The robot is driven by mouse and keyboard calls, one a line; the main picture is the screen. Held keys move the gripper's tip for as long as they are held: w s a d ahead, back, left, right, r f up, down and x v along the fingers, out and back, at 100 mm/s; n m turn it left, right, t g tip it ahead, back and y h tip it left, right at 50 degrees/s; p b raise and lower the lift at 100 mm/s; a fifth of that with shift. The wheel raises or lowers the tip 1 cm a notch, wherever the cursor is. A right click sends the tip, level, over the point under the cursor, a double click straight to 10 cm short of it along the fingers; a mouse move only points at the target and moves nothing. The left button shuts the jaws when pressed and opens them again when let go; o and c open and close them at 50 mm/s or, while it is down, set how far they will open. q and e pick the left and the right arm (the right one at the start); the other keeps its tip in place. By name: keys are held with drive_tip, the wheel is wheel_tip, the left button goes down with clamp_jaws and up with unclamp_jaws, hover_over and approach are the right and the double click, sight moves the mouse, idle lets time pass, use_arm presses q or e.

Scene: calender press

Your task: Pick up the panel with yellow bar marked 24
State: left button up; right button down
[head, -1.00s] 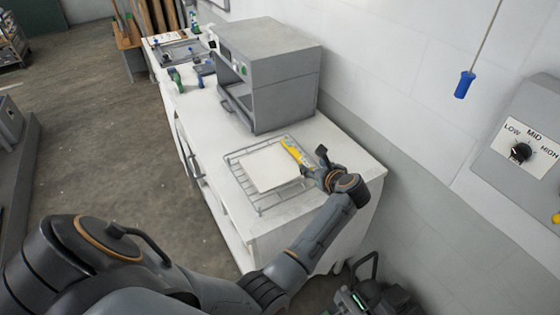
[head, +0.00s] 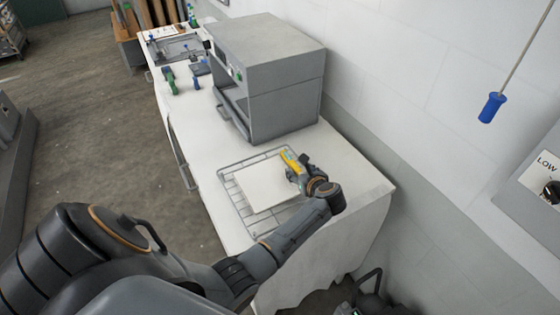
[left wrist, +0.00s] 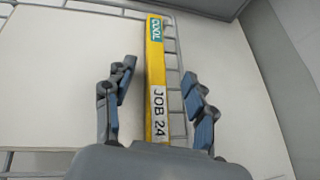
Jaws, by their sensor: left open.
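The white panel (head: 268,186) with a yellow bar (head: 289,159) along one edge lies flat on a wire rack (head: 238,205) on the white bench. In the left wrist view the yellow bar (left wrist: 155,75) carries a label reading JOB 24 and a teal tag at its far end, and the white panel (left wrist: 80,70) spreads to its left. My left gripper (head: 296,172) is open at the bar's near end. In the left wrist view its two fingers (left wrist: 158,112) stand on either side of the bar, apart from it. My right gripper is not in view.
A grey box-shaped machine (head: 270,75) with an open front stands on the bench (head: 345,170) behind the rack. Green and blue tools (head: 170,80) lie farther back. A blue-handled pull cord (head: 491,107) hangs at the right. The bench is clear right of the rack.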

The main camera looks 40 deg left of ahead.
use_arm(q)
drive_tip(key=shift+s+d, duration=0.4)
drive_tip(key=shift+s, duration=0.15)
drive_tip(key=shift+c, duration=1)
drive_tip(key=shift+s+d+r, duration=0.15)
drive_tip(key=shift+s+r, duration=0.05)
drive_tip(key=shift+s, duration=0.05)
drive_tip(key=c, duration=0.4)
drive_tip(key=shift+w+f, duration=0.15)
drive_tip(key=shift+w, duration=0.05)
clamp_jaws()
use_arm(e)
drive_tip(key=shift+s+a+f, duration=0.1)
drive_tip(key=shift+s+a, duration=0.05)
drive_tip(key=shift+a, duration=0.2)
